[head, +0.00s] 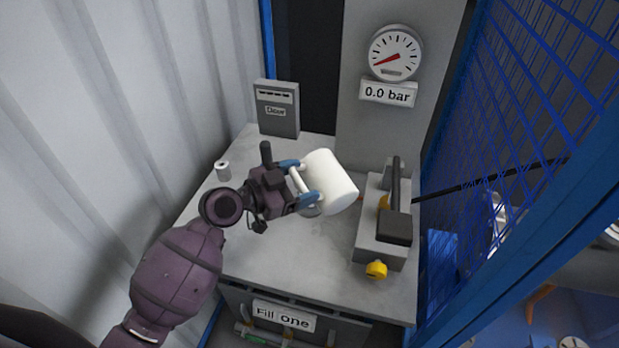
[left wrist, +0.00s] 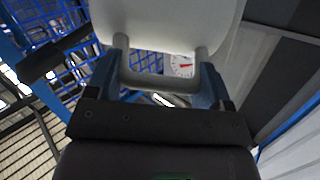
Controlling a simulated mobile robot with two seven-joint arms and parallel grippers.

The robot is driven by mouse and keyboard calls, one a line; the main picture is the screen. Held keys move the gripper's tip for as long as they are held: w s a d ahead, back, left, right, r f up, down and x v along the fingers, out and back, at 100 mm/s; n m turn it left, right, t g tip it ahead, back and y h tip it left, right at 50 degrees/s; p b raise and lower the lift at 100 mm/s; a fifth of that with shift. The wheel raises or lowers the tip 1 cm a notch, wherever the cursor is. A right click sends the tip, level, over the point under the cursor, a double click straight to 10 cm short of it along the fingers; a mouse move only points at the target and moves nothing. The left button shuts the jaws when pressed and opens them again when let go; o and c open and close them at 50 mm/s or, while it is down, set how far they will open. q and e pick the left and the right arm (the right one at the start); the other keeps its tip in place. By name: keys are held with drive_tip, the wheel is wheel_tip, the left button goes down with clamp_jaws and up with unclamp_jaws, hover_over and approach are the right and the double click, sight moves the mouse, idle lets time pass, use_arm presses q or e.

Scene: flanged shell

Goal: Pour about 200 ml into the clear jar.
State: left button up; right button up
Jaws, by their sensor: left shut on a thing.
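A white jug (head: 332,182) hangs above the grey bench top, clearly tilted. My left gripper (head: 299,183) is shut on its handle, with one blue finger on each side. In the left wrist view the jug (left wrist: 165,22) fills the top middle, and its handle lies between my fingers (left wrist: 163,75). A small grey, round patch (head: 311,211) shows just below the jug and finger; it may be part of the clear jar, but most of it is hidden. The jug's contents and any stream are not visible. My right gripper is not in view.
A small whitish cylinder (head: 222,170) stands at the bench's left. A grey box (head: 277,108) stands at the back. A fixture block (head: 385,225) with a yellow knob (head: 376,269) is at the right. A gauge (head: 395,52) reads 0.0 bar. Blue mesh (head: 520,130) bounds the right side. The bench front (head: 265,255) is clear.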

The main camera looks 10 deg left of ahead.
use_arm(q)
drive_tip(key=f+m+b, duration=0.1)
drive_tip(key=s+d+f+m+b, duration=0.1)
drive_tip(key=shift+s+d+m+t+b, duration=0.3)
drive_tip(key=shift+m+t+b, duration=0.05)
drive_tip(key=shift+m+t, duration=0.05)
drive_tip(key=shift+s+d+r+m, duration=0.1)
drive_tip(key=shift+s+d+m, duration=0.15)
drive_tip(key=shift+m, duration=0.25)
drive_tip(key=shift+s+d+f+m+t+y+b, duration=0.15)
drive_tip(key=shift+f+m+t+y+b, duration=0.2)
drive_tip(key=shift+f+m+b, duration=0.4)
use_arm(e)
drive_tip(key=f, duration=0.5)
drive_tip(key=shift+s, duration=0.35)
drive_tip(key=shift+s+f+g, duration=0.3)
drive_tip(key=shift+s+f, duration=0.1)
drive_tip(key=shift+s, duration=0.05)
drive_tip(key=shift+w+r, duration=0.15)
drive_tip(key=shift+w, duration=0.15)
